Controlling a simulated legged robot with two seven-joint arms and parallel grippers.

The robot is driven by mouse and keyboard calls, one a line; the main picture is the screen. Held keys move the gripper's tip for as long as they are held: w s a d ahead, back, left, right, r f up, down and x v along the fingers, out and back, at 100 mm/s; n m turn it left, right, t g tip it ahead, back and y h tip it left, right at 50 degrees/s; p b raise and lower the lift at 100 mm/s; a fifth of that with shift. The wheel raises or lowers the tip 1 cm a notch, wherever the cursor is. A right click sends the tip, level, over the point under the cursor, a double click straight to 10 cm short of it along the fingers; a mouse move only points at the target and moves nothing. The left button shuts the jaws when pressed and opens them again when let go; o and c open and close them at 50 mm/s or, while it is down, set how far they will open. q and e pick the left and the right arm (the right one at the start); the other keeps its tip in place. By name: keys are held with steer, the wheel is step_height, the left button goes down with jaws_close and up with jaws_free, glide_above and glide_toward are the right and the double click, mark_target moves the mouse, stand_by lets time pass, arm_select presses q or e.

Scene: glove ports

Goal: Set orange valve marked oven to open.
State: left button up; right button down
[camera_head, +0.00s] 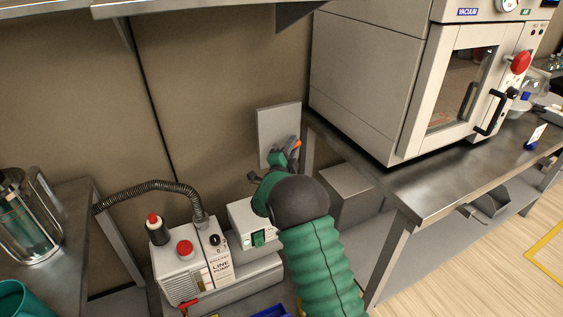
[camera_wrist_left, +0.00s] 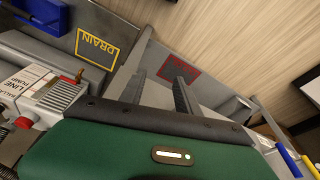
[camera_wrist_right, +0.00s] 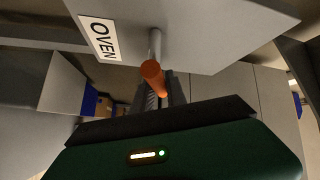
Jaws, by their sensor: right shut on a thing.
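The orange valve handle (camera_wrist_right: 153,76) sits on a metal stem on a grey panel (camera_wrist_right: 215,30). A white label reading OVEN (camera_wrist_right: 100,38) is on that panel beside the stem. In the head view a small part of the orange handle (camera_head: 297,142) shows in front of the wall panel (camera_head: 272,122). My right gripper (camera_head: 287,152) is shut on the handle; its fingers are partly hidden behind the handle in the right wrist view (camera_wrist_right: 165,92). My left gripper (camera_wrist_left: 160,84) is open and empty, with its fingers apart; it is outside the head view.
A vacuum oven (camera_head: 375,70) stands on a steel bench (camera_head: 420,185) to the right. A line pump (camera_head: 195,262) with a ribbed hose (camera_head: 150,187) is at lower left. A shelf edge (camera_head: 190,5) hangs above. A DRAIN label (camera_wrist_left: 97,47) shows in the left wrist view.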

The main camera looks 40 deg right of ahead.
steer(key=n+t+b, duration=0.2)
steer(key=n, duration=0.1)
steer(key=a+r+n+t+h+b, duration=0.1)
steer(key=n+t+b, duration=0.1)
steer(key=n+b, duration=0.1)
steer(key=n+t+b, duration=0.3)
steer(key=shift+w+a+r+h, duration=0.2)
steer(key=shift+w+a+h, duration=0.05)
steer(key=shift+a+h, duration=0.15)
steer(key=n+t+b, duration=0.1)
steer(key=n, duration=0.1)
steer(key=n+t+y, duration=0.1)
steer(key=n+t, duration=0.1)
steer(key=a+n+t+y+b, duration=0.1)
steer(key=n, duration=0.1)
steer(key=shift+w+a+r+b, duration=0.1)
steer(key=shift+w+r+b, duration=0.1)
steer(key=shift+r+b, duration=0.15)
steer(key=shift+w+a+r+n+t+y+b, duration=0.1)
steer(key=shift+a+n+t+y+b, duration=0.1)
steer(key=shift+n+t+y, duration=0.65)
steer(key=shift+w+a+r+n+t+y+b, duration=0.1)
steer(key=shift+n+t+y+b, duration=0.1)
steer(key=shift+n+t+y, duration=0.6)
steer(key=shift+a+n+t+y+b, duration=0.2)
steer(key=shift+n+t+y, duration=0.2)
steer(key=shift+n, duration=0.75)
steer(key=shift+y, duration=0.25)
